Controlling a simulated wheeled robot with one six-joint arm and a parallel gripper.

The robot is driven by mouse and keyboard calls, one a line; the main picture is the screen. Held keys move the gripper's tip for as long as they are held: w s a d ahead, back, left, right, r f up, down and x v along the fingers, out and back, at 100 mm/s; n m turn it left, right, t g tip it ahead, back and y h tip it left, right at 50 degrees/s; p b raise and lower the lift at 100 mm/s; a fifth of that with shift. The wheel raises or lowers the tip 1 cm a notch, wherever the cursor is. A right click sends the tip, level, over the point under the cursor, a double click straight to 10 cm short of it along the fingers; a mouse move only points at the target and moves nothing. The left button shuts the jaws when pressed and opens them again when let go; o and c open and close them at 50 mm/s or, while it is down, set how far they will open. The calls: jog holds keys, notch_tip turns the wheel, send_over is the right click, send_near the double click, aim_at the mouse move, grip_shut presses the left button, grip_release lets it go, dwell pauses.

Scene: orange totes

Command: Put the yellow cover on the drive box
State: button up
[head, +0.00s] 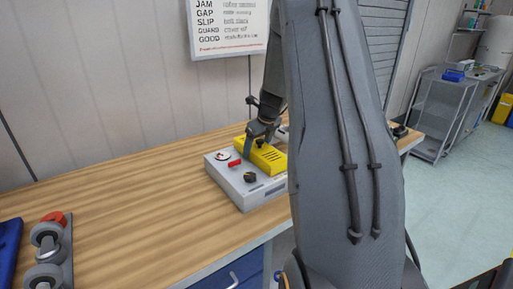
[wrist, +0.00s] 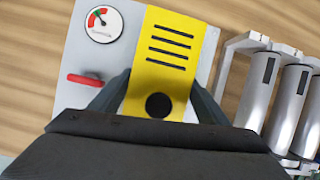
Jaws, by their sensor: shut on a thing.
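The yellow cover (head: 270,158) has several dark slots and a black knob, and lies over the right part of the grey drive box (head: 243,192) on the bench. The cover also shows in the wrist view (wrist: 172,60), lined up with the drive box (wrist: 84,55) or tilted slightly. I cannot tell whether it is fully seated. My gripper (head: 259,141) is above the cover, and in the wrist view its fingers (wrist: 157,100) are shut on the cover's sides near the knob. The box's gauge, red handle and black dial are uncovered. My arm hides the box's right end in the head view.
Silver rollers in a rack (wrist: 276,90) stand close to the right of the box in the wrist view. A red-and-grey roller fixture (head: 50,248) and a blue bin (head: 9,245) are at the bench's left. The wooden bench (head: 130,200) between is clear. A sign (head: 229,28) hangs behind.

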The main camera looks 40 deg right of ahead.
aim_at(259, 139)
jog(key=shift+f, duration=0.2)
dwell(0.4)
jog(key=o, duration=1.3)
jog(key=shift+o, duration=0.2)
jog(key=shift+b+v, duration=0.9)
jog(key=shift+v, duration=3)
